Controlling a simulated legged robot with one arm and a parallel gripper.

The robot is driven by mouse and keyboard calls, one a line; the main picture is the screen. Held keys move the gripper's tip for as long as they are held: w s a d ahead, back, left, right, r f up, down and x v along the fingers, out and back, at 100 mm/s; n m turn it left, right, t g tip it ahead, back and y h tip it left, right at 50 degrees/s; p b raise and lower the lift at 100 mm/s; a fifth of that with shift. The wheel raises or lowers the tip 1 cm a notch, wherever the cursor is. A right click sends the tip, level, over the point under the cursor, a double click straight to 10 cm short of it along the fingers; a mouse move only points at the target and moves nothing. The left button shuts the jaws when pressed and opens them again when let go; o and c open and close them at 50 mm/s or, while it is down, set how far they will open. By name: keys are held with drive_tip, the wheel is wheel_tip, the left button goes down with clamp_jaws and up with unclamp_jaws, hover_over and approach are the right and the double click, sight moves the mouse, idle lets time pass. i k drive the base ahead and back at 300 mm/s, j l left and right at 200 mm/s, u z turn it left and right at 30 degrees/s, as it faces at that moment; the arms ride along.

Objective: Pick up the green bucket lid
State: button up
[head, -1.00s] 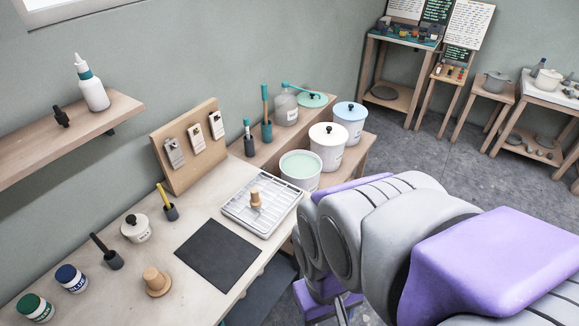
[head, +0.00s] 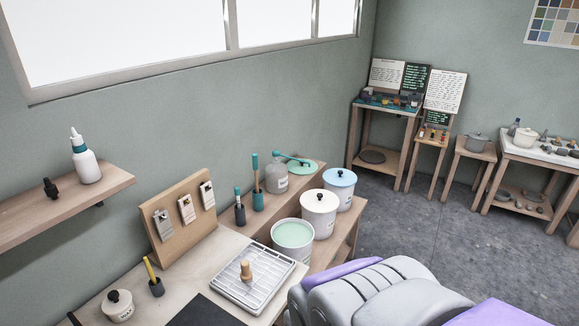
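An open bucket (head: 292,240) with pale green contents stands at the bench's front. My gripper is not in view; only purple and grey parts of my arm show at the bottom right, in front of the bench.
A white-lidded bucket (head: 319,213) and a blue-lidded bucket (head: 340,188) stand near the lid. A tray (head: 258,281) lies in front. Open floor (head: 420,215) is at right.

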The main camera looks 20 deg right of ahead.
sight(294, 166)
drive_tip(key=i+l+z, duration=0.45)
drive_tip(key=l, duration=0.25)
drive_tip(key=i+l+z, duration=0.45)
drive_tip(key=l, duration=0.15)
drive_tip(key=i+l+z, duration=0.45)
drive_tip(key=i, duration=0.15)
drive_tip(key=i+l+z, duration=0.1)
drive_tip(key=i+z, duration=0.3)
drive_tip(key=i, duration=1.1)
drive_tip(key=i+l+u, duration=0.1)
drive_tip(key=i, duration=0.8)
drive_tip(key=i+j+u, duration=0.15)
drive_tip(key=i+u, duration=0.7)
drive_tip(key=i+l+u, duration=0.1)
drive_tip(key=i+u, duration=0.3)
drive_tip(key=i+l+u, duration=0.25)
drive_tip(key=u, duration=0.15)
drive_tip(key=i+j+u, duration=0.2)
drive_tip(key=i+u, duration=0.25)
drive_tip(key=i+j+u, duration=0.1)
drive_tip(key=i+u, duration=0.15)
drive_tip(key=u, duration=0.15)
drive_tip(key=i+u, duration=0.45)
drive_tip(key=i+l+u, duration=0.2)
drive_tip(key=u, duration=0.25)
